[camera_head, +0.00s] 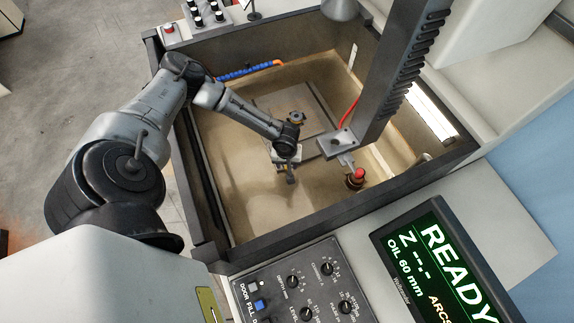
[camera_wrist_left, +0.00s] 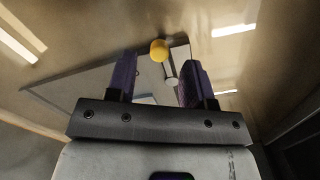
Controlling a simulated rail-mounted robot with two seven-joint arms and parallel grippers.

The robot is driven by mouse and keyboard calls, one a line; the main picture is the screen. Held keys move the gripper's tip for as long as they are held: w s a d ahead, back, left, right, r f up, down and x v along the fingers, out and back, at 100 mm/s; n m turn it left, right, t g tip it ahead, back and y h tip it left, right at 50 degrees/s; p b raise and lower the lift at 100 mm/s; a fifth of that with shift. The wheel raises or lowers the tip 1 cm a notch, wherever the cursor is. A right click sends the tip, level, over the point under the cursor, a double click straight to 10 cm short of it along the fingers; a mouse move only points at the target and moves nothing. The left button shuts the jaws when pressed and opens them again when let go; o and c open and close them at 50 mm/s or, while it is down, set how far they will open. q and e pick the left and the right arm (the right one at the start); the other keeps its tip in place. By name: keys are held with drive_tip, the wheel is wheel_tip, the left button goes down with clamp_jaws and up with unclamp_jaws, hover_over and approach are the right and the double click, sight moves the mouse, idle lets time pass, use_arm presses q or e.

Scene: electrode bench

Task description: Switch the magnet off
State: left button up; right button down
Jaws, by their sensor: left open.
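The magnet looks to be the flat grey plate (camera_head: 318,104) on the floor of the open tank; it also shows in the left wrist view (camera_wrist_left: 85,88). In that view a yellow ball knob (camera_wrist_left: 159,50) shows beyond the fingertips, near the plate's edge, with a small pale round end (camera_wrist_left: 171,82) nearer to me. It looks like a switch lever, but its setting cannot be told. My left gripper (camera_head: 291,179) reaches down into the tank at the plate's near edge. In the wrist view its two dark fingers (camera_wrist_left: 160,72) are apart, with nothing gripped. My right gripper is out of view.
The tank's dark rim (camera_head: 330,213) surrounds the work area. A toothed column (camera_head: 392,75) hangs over its right side, beside a red-topped fitting (camera_head: 357,173). A control panel (camera_head: 300,290) and a READY screen (camera_head: 440,265) stand in front. The tank floor's near left is clear.

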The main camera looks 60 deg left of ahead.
use_arm(q)
drive_tip(key=shift+f, duration=2)
clamp_jaws()
